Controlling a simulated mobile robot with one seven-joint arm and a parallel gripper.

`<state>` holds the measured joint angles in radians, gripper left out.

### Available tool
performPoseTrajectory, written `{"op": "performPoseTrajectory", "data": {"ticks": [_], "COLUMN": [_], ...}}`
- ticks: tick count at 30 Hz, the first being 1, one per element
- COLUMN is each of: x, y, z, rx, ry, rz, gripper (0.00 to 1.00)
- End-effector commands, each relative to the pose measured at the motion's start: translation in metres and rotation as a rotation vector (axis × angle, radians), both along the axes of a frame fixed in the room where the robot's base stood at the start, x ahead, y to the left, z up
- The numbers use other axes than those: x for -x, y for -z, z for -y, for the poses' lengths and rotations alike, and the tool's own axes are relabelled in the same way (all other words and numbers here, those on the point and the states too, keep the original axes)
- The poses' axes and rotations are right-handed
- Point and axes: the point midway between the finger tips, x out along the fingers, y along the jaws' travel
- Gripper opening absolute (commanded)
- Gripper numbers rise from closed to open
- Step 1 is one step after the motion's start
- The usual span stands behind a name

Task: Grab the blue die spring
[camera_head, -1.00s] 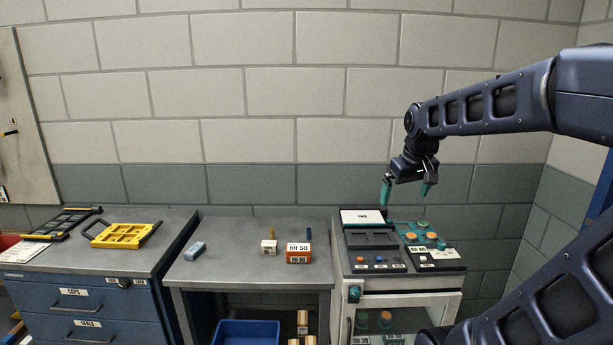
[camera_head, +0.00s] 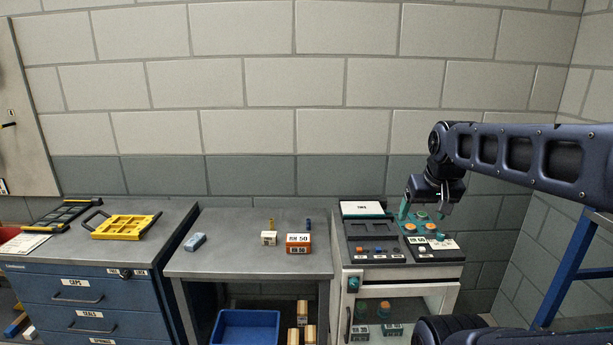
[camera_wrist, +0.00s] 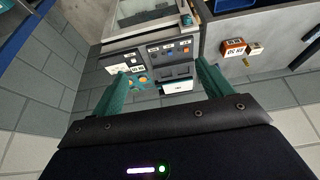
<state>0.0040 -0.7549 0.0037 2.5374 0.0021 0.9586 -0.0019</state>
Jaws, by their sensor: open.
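A small upright blue piece (camera_head: 308,224), which looks like the blue die spring, stands behind an orange box (camera_head: 299,244) on the middle grey table. Its lower part is hidden by the box. My gripper (camera_head: 422,211) is open and empty, low over the instrument panel to the right of that table. In the wrist view my teal fingers (camera_wrist: 162,70) are spread apart, with the panel between and beyond them. The orange box also shows in the wrist view (camera_wrist: 234,47), but I cannot make out the blue piece there.
A white box (camera_head: 269,238) with a yellow piece (camera_head: 271,223) behind it stands left of the orange box. A pale blue block (camera_head: 195,243) lies at the table's left. The panel (camera_head: 377,228) carries raised knobs. A blue bin (camera_head: 246,318) sits below. The table's front is clear.

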Motion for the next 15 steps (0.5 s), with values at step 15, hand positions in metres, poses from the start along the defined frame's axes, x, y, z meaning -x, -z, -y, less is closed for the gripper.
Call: {"op": "performPoseTrajectory", "data": {"ticks": [15], "x": [-0.0039], "y": [-0.0014], "z": [-0.0005], "rx": [0.009], "ry": [-0.016], "rz": [-0.003], "gripper": [0.44]}}
